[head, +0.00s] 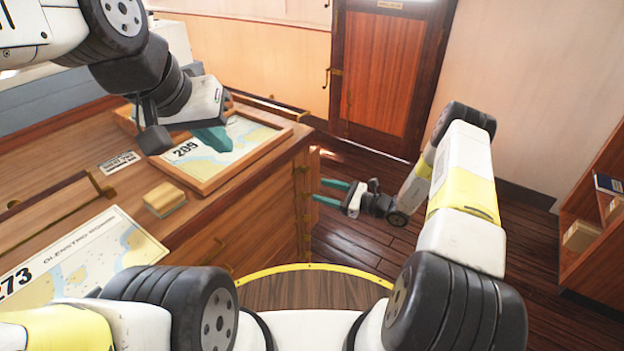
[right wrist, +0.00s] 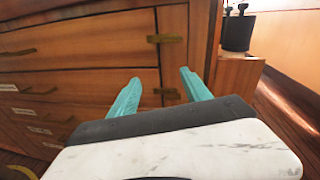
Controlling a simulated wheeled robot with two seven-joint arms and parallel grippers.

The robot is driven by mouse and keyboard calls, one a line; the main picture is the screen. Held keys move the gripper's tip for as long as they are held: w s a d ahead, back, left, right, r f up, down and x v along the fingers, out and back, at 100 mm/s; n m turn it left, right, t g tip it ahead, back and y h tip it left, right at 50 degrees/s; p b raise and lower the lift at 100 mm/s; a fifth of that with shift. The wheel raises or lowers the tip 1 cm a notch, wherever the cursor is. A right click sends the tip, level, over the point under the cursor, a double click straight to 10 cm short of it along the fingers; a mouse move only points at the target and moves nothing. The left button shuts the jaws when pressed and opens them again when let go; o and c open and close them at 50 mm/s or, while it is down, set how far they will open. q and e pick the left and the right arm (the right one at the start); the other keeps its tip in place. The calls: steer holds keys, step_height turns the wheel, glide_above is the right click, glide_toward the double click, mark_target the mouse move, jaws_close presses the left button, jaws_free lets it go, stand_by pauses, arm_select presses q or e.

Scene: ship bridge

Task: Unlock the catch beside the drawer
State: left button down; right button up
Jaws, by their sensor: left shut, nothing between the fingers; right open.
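The wooden chart cabinet (right wrist: 75,57) has stacked drawers with handles in the right wrist view. A brass catch (right wrist: 164,38) lies roughly level beside an upper drawer, near the cabinet's right end. A second brass catch (right wrist: 167,91) sits below it, seen between my fingers. In the head view, small brass pieces (head: 301,170) show on the cabinet's front edge. My right gripper (head: 325,190) is open and empty, its teal fingers (right wrist: 160,88) pointing at the cabinet front. I cannot tell whether they touch it. My left gripper (head: 222,140) is shut and empty over the framed chart 209 (head: 262,158).
A dark cylinder (right wrist: 238,30) stands past the cabinet's end. A red-brown door (head: 385,70) is at the back and a shelf (head: 590,210) at the right. The floor between is clear.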

mark_target(309, 197)
step_height(309, 197, down, 8)
steer(key=d+r+m+t+h, duration=0.1)
steer(key=m+t, duration=0.2)
steer(key=m, duration=0.1)
steer(key=x, duration=0.7)
steer(key=shift+w+f, duration=0.3)
jaws_close()
